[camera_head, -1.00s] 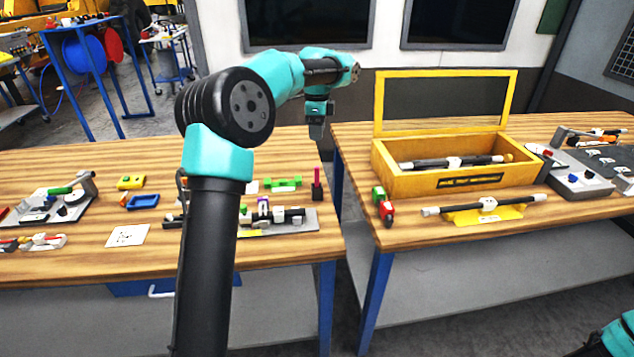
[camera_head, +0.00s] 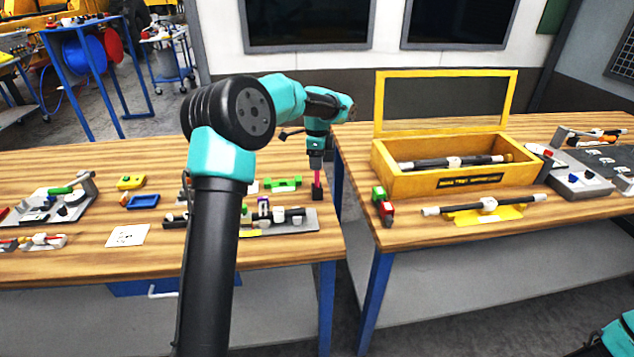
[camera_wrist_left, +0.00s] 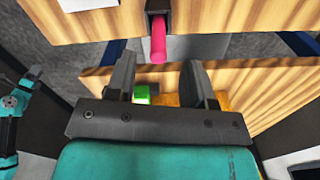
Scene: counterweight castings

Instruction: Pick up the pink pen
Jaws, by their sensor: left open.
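The pink pen (camera_head: 317,178) stands upright in a small dark holder (camera_head: 317,193) near the right edge of the left table. In the left wrist view the pen (camera_wrist_left: 158,42) sticks out of the holder (camera_wrist_left: 155,8), with its free end between the lines of the two fingers. My left gripper (camera_head: 316,165) is open and empty, pointing down at the top of the pen. Its fingers also show in the left wrist view (camera_wrist_left: 158,66), one on each side of the pen's end. I cannot tell whether either finger touches it. My right gripper is not in view.
A grey tray with small parts (camera_head: 300,222) and a green block (camera_head: 283,183) lie left of the holder. A gap separates this table from the right one, which carries a yellow open box (camera_head: 440,183) and red and green blocks (camera_head: 385,209).

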